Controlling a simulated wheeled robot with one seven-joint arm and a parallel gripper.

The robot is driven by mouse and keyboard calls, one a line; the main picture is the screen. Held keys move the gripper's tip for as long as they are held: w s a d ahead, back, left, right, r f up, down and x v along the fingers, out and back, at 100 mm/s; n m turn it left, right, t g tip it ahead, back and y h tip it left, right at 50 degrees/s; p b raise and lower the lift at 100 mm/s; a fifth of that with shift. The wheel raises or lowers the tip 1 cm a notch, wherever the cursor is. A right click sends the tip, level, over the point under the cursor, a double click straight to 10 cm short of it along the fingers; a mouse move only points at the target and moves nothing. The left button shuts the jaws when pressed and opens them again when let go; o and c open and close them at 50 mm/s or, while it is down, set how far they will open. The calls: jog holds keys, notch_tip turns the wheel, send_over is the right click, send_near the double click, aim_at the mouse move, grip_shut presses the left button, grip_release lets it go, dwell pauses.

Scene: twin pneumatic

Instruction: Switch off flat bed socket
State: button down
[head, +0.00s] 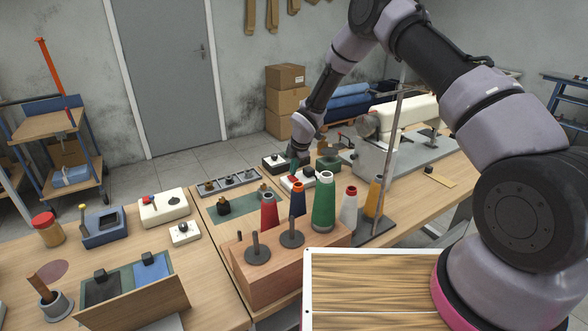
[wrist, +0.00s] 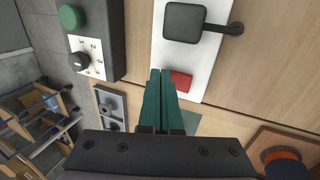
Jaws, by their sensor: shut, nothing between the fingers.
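A white socket plate (wrist: 196,60), which looks like the flat bed socket, lies on the wooden bench. It carries a dark square plug (wrist: 184,22) with a short cable and a red switch (wrist: 181,81) at its near end. In the head view the white plate (head: 287,184) is partly hidden by my gripper. My gripper (wrist: 161,73) has green fingers, shut together and empty. Its tips overlap the plate's left side in the wrist view, just left of the red switch. The gripper also shows in the head view (head: 293,172), pointing down. I cannot tell whether it touches the plate or which way the switch is tilted.
A dark control box (wrist: 112,40) with a green button and a dial stands left of the socket. Thread cones, including a green one (head: 324,202), stand in front. A sewing machine (head: 400,115) is at the right. Another white socket (head: 184,233) lies further left.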

aim_at(296, 177)
jog(key=shift+f, duration=0.1)
jog(key=shift+s+d, duration=0.45)
jog(key=shift+s, duration=0.15)
notch_tip(296, 177, up, 14)
dwell(0.9)
